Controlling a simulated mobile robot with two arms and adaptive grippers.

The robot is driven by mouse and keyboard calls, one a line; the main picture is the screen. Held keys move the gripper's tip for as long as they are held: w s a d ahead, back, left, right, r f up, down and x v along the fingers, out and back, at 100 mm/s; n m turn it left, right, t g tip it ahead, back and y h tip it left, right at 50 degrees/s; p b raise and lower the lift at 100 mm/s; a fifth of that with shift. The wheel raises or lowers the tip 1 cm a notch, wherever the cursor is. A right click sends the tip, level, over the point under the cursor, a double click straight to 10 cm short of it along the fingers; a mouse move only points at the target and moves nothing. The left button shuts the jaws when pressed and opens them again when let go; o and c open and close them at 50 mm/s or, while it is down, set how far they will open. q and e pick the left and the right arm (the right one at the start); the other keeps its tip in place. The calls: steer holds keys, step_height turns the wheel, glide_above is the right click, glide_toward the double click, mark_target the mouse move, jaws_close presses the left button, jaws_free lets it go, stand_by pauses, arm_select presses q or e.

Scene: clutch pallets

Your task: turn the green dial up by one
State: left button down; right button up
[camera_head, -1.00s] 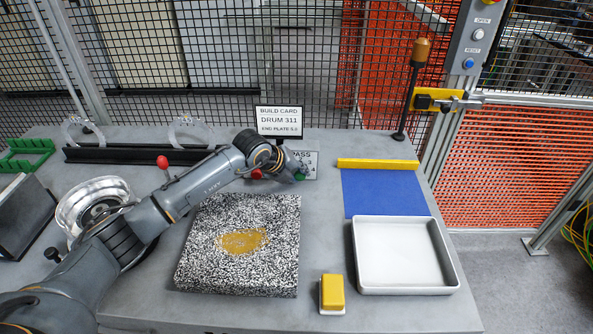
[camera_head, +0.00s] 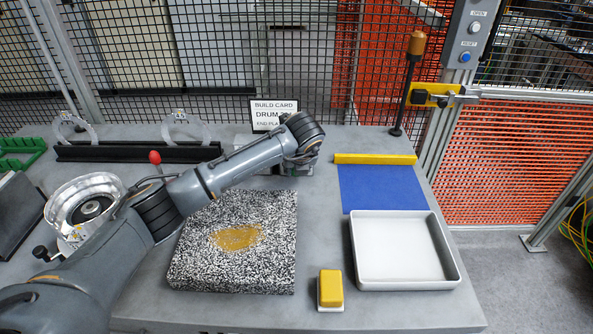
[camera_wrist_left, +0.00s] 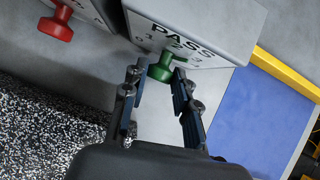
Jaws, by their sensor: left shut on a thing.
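The green dial (camera_wrist_left: 160,68) sits on the front of a grey box (camera_wrist_left: 215,20) marked PASS, with small numbers around the dial. My left gripper (camera_wrist_left: 163,74) has its two fingers on either side of the dial's knob and is shut on it. In the head view my left gripper (camera_head: 298,165) is at the back of the table, and my wrist hides the dial and most of the box. The dial's exact setting cannot be read. My right gripper is not in view.
A red dial (camera_wrist_left: 57,24) is on a neighbouring grey box to the left. A build card (camera_head: 265,108) stands behind my wrist. A speckled block (camera_head: 205,265), a blue mat (camera_head: 382,190), a white tray (camera_head: 455,278) and a yellow block (camera_head: 330,287) lie nearer.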

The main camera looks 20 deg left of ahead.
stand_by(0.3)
arm_select(q)
steer(key=c, duration=1)
jaws_free()
steer(key=shift+c, duration=0.2)
steer(key=v, duration=1.2)
